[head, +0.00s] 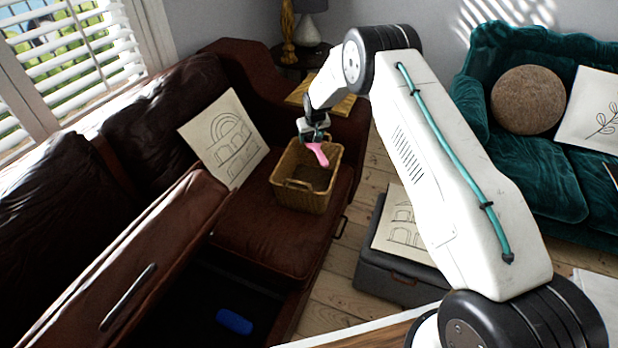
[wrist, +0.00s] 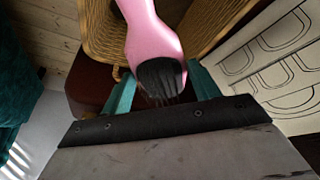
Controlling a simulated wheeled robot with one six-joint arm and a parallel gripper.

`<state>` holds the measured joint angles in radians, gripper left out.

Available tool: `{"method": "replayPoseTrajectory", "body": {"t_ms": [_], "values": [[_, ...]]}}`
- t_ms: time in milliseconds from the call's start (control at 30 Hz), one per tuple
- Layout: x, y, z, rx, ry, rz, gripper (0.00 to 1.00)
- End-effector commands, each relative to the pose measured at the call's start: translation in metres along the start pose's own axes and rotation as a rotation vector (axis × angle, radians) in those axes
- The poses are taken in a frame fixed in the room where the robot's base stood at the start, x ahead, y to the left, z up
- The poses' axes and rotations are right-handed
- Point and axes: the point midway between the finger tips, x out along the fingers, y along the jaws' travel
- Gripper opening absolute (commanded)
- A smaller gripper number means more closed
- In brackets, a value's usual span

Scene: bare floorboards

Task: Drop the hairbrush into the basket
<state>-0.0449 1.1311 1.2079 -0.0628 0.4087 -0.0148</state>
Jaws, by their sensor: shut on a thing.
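The pink hairbrush (head: 318,153) is held by my gripper (head: 314,136) over the wicker basket (head: 300,196), near its back side in the head view. In the wrist view the hairbrush (wrist: 152,40) shows its pink body and dark bristles between the teal fingers of my gripper (wrist: 160,88). My gripper is shut on it. The basket (wrist: 101,35) lies beyond the hairbrush in the wrist view. The basket stands upright on the brown sofa seat (head: 262,236), and its visible inside looks empty.
A cushion with an arch drawing (head: 224,138) leans beside the basket. The sofa has an open compartment holding a blue object (head: 234,321). A grey ottoman (head: 385,279) stands on the floorboards right of the sofa. A teal sofa (head: 535,165) is at the right.

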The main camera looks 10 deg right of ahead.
Motion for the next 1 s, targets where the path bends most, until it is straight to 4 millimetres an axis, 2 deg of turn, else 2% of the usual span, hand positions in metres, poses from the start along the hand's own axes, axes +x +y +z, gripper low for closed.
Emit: {"method": "replayPoseTrajectory", "body": {"t_ms": [300,700,733,800,1000], "values": [[0.03,-0.001,0.013,0.001,-0.001,0.0,0.38],[0.035,-0.002,0.015,0.001,0.001,0.001,0.38],[0.035,-0.002,0.015,0.001,0.001,0.001,0.69],[0.035,-0.002,0.015,0.001,0.001,0.001,0.86],[0.035,-0.002,0.015,0.001,0.0,0.001,0.86]]}}
